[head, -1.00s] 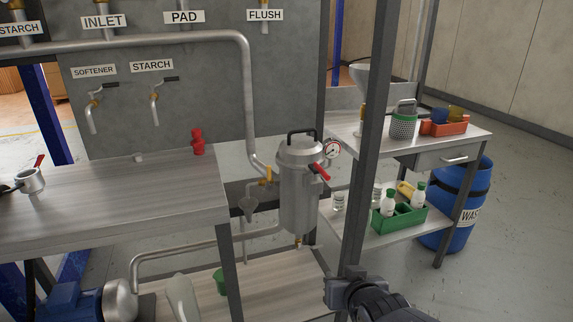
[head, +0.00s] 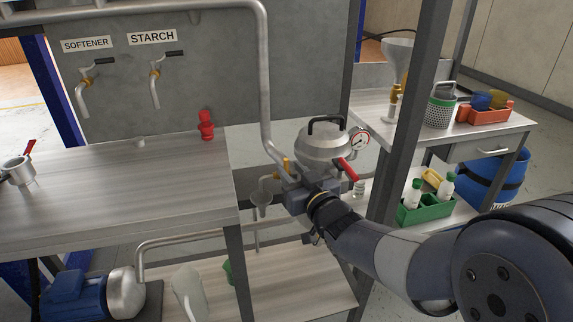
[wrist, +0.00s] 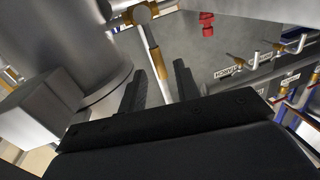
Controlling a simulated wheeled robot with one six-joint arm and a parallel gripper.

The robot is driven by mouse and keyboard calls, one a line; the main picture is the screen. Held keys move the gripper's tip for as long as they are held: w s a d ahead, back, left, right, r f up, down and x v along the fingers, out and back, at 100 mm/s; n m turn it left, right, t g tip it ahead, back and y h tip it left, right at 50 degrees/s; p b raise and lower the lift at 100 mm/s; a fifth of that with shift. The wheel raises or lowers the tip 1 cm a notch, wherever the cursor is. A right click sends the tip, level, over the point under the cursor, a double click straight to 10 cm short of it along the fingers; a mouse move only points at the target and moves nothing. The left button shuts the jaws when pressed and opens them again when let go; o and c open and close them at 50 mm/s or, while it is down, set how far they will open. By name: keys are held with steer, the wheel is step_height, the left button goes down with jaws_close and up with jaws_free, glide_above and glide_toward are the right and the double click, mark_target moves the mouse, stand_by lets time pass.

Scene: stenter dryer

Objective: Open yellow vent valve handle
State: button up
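The yellow vent valve handle (head: 285,164) stands upright at the left side of the steel vessel (head: 325,142), by the bent pipe. In the wrist view the yellow handle (wrist: 157,62) runs lengthwise just beyond and between my fingertips, below a round metal fitting (wrist: 142,14). My gripper (head: 292,186) is in front of the vessel's left side, close to the handle. In the wrist view my gripper (wrist: 159,72) has its two black fingers apart with a gap between them. I cannot tell whether they touch the handle. My gripper hides the vessel's lower body in the head view.
A red lever (head: 347,169) and a pressure gauge (head: 359,140) are on the vessel's right. A workbench (head: 120,190) is at left, with a red object (head: 206,125).

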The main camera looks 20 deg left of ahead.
mark_target(287, 167)
steer(key=shift+x, duration=1.85)
steer(key=shift+c, duration=0.3)
jaws_close()
